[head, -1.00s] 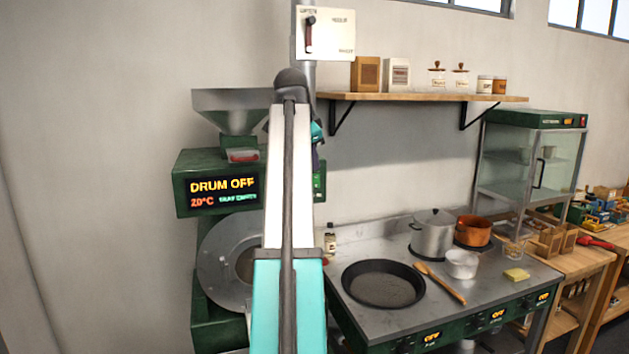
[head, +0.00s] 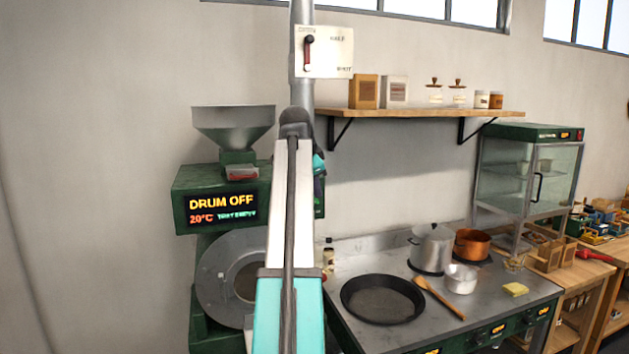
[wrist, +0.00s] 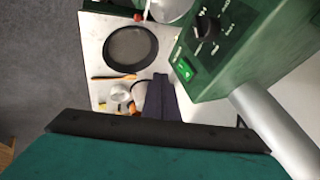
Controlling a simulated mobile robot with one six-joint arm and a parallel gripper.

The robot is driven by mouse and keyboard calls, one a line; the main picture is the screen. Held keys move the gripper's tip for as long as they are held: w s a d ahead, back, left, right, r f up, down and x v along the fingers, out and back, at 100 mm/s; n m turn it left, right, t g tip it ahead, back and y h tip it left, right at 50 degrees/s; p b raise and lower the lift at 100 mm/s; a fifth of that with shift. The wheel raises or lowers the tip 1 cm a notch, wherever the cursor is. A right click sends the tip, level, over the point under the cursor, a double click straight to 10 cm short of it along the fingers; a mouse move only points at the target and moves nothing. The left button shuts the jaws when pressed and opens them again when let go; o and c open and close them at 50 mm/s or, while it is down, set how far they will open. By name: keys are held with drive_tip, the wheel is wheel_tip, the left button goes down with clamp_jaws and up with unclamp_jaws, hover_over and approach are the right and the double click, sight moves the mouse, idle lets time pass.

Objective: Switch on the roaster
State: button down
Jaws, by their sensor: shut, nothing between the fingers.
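The roaster (head: 190,190) is a green machine with a grey hopper and a round drum front, at left in the head view. Its display (head: 222,206) reads "DRUM OFF", "20°C" and "TRAY EMPTY". In the wrist view a green rocker switch (wrist: 185,69) and a black knob (wrist: 206,27) are on the roaster's green housing (wrist: 235,65). My gripper (wrist: 158,82) shows as dark fingers, shut and empty, just left of and below the switch in the picture, apart from it. In the head view my arm hides the gripper and part of the roaster's right side.
A steel stove top (head: 400,340) right of the roaster holds a black pan (head: 382,299), a steel pot (head: 431,248), a copper pot (head: 472,244) and a wooden spoon (head: 438,297). A shelf (head: 425,114) and a lever panel (head: 328,55) are above. A grey pipe (wrist: 275,125) crosses the wrist view's lower right.

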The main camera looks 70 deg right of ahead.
drive_tip(key=w+d+f+p, duration=0.2)
drive_tip(key=d+f+p, duration=0.1)
drive_tip(key=d+f, duration=0.2)
drive_tip(key=shift+w+d+p, duration=0.3)
drive_tip(key=shift+d+p, duration=0.1)
drive_tip(key=shift+d, duration=0.15)
drive_tip(key=shift+w+d+f+b, duration=0.1)
drive_tip(key=shift+f+b, duration=0.1)
drive_tip(key=shift+b, duration=0.45)
drive_tip(key=shift+r, duration=0.3)
